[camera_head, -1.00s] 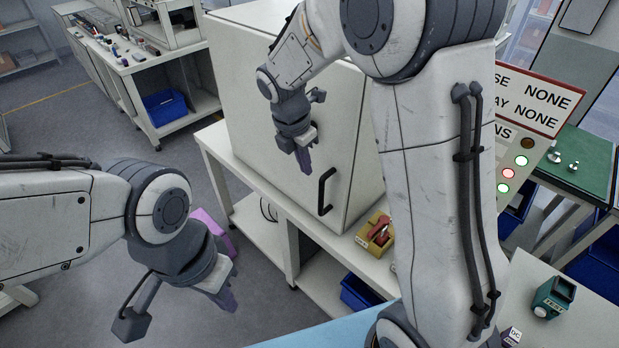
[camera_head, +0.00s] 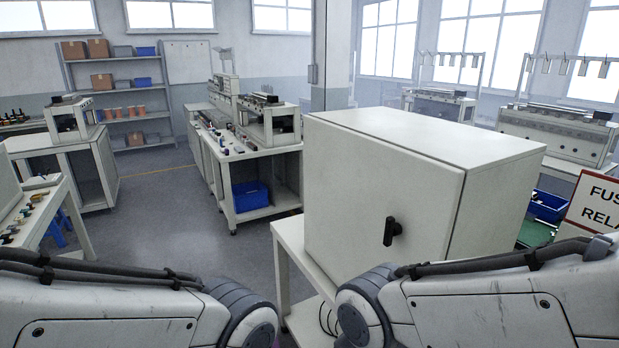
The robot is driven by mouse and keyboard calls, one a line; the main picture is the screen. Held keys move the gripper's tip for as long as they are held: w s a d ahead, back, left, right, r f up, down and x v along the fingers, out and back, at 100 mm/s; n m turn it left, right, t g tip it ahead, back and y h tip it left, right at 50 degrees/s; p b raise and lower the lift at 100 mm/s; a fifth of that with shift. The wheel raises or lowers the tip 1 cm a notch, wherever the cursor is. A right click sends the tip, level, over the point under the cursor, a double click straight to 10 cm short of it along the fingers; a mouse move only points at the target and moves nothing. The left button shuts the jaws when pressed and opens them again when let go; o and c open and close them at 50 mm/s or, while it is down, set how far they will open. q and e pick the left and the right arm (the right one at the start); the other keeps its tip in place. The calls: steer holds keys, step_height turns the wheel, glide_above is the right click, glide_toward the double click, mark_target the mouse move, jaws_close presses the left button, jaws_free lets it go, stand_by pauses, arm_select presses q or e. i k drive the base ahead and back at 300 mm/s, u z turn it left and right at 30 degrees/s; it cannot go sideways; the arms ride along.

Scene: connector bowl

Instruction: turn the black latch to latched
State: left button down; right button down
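The black latch (camera_head: 390,231) is on the front door of a large light-grey cabinet (camera_head: 345,195), right of the picture's middle. It is a dark handle, close to upright, with a short knob sticking out toward the right. The cabinet door looks flush with its frame. My left and right arms come in along the bottom edge, and both grippers are out of the picture. Nothing is seen touching the latch.
The cabinet stands on a white table (camera_head: 288,236). A workbench (camera_head: 247,165) with a blue bin (camera_head: 250,196) stands left of it. A sign (camera_head: 594,205) is at the right edge. Grey floor (camera_head: 170,225) is open at the left.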

mark_target(392, 230)
steer(key=u, duration=1.15)
steer(key=k, duration=0.4)
steer(key=z, duration=0.35)
